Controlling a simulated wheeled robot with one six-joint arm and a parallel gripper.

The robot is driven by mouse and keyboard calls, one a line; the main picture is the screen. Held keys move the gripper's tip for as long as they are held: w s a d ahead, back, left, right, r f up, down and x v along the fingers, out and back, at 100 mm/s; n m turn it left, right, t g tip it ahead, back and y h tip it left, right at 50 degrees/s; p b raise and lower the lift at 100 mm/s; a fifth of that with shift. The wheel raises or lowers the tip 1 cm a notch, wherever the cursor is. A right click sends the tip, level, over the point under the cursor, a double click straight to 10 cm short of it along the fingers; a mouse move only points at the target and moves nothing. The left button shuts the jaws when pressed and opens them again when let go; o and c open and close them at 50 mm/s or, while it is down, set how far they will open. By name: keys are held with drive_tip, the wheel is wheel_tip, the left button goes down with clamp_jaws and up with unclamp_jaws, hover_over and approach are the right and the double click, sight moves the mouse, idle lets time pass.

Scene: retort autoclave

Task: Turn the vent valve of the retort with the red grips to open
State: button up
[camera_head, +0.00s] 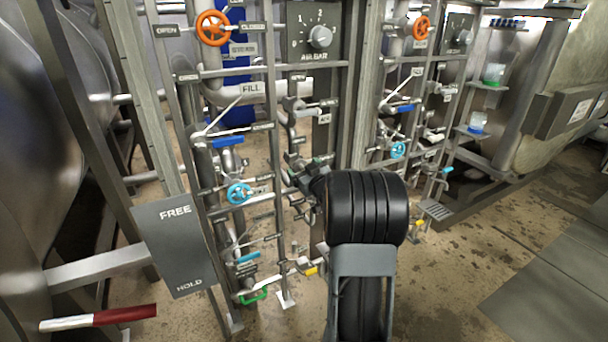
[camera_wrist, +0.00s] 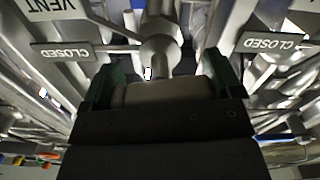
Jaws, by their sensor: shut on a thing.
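My gripper (camera_head: 304,172) reaches into the pipework of the left panel, just below the air gauge, in the head view. In the wrist view its dark green fingers (camera_wrist: 158,84) stand on either side of a grey metal valve (camera_wrist: 160,42), shut on its handle. The handle is largely hidden between the fingers. An upside-down VENT plate (camera_wrist: 57,12) is at upper left there, with CLOSED plates (camera_wrist: 73,51) on both sides. In the head view my arm hides most of the valve. A lever with a red grip (camera_head: 125,314) is at lower left.
A FREE/HOLD plate (camera_head: 178,245) stands left of my arm. Orange (camera_head: 213,28) and blue handwheels (camera_head: 239,192), a FILL pipe and valve levers crowd the panel. A second similar panel stands right. Open floor (camera_head: 460,270) lies at lower right.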

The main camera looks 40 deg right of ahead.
drive_tip(key=shift+f+n+b, duration=0.1)
drive_tip(key=shift+n+b, duration=1.2)
drive_tip(key=shift+n, duration=0.5)
drive_tip(key=o, duration=0.7)
drive_tip(key=shift+o, duration=0.2)
drive_tip(key=s+a+p, duration=0.2)
drive_tip(key=s+p, duration=0.1)
drive_tip(key=s, duration=1)
drive_tip(key=shift+s, duration=0.35)
